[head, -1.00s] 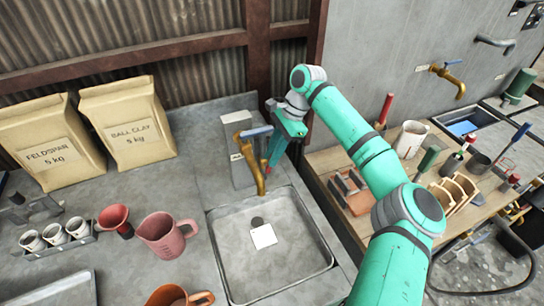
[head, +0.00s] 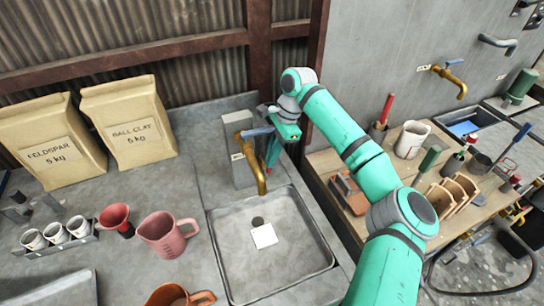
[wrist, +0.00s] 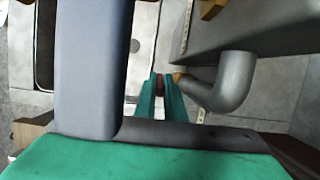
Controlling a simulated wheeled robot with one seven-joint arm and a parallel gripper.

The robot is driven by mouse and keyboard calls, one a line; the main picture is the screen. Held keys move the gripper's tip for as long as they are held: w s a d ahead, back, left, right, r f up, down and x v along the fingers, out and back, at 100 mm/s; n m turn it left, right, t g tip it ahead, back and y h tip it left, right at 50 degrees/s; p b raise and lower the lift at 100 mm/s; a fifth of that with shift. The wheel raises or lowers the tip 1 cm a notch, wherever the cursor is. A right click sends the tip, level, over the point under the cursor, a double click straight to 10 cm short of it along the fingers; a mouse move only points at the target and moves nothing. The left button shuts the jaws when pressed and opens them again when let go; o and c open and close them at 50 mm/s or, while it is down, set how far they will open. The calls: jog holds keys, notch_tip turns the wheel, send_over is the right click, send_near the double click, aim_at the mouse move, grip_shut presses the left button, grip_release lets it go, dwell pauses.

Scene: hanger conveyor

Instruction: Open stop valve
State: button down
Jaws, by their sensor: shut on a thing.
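In the wrist view my gripper's teal fingers (wrist: 159,92) are closed on a small reddish-brown piece (wrist: 159,81), which looks like the stop valve's handle. A brass fitting (wrist: 179,77) sits just right of the fingertips, beside a grey elbow pipe (wrist: 236,85). Most of the valve is hidden by the fingers, and the head view does not show it clearly.
The sink basin (head: 230,255) holds a white card (head: 264,236). A grey block (head: 238,140) stands behind the tap. A pink jug (head: 166,236) and red funnel (head: 115,219) stand left of the sink. A wooden bench (head: 325,160) with tools is to the right.

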jog(key=c, duration=2.1)
grip_release()
jog(key=v, duration=1.1)
jog(key=shift+a, duration=0.1)
